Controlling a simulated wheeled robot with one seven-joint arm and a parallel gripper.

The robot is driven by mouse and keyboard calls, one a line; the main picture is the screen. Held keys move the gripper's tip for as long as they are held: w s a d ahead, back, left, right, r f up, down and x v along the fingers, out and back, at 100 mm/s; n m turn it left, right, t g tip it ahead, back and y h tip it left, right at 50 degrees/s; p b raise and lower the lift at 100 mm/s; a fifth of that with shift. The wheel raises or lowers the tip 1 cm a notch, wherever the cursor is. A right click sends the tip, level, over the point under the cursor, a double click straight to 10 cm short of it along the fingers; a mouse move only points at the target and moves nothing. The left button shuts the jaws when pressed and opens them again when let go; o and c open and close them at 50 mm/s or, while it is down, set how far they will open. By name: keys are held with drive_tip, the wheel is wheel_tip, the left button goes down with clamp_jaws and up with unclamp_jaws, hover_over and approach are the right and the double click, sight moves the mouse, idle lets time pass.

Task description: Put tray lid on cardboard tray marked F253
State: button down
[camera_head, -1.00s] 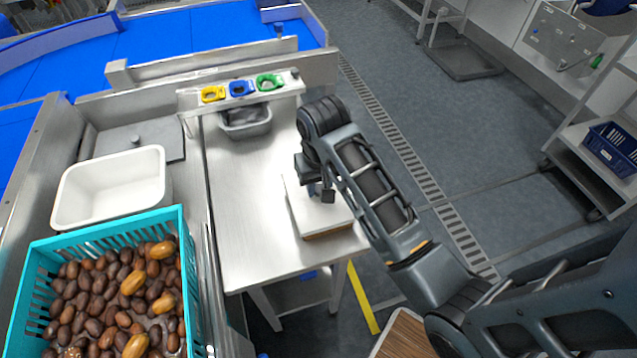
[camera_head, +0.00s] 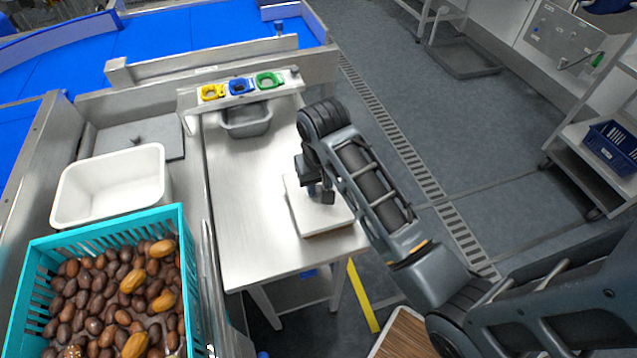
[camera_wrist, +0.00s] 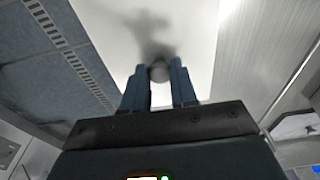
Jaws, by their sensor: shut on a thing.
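The tray lid (camera_head: 311,219) is a white square plate on the steel table, with its middle partly hidden by my arm in the head view. My gripper (camera_head: 323,194) is over it. In the wrist view, my gripper (camera_wrist: 159,78) is shut on the round knob of the lid (camera_wrist: 194,32). The cardboard tray (camera_head: 332,233) is under the lid; only a thin brown edge shows at the front. The lid looks level and close on the tray, but I cannot tell whether it rests fully. No F253 marking is readable.
A steel table (camera_head: 248,217) has free room left of the lid. A grey bin (camera_head: 247,128) stands at its back below a rack with coloured rings (camera_head: 239,87). At left are a white tub (camera_head: 84,207) and a turquoise crate (camera_head: 185,232) of dates.

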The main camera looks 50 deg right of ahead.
drive_tip(key=shift+f, duration=0.2)
drive_tip(key=shift+c, duration=2.1)
unclamp_jaws()
drive_tip(key=shift+r, duration=0.1)
drive_tip(key=shift+r, duration=3.4)
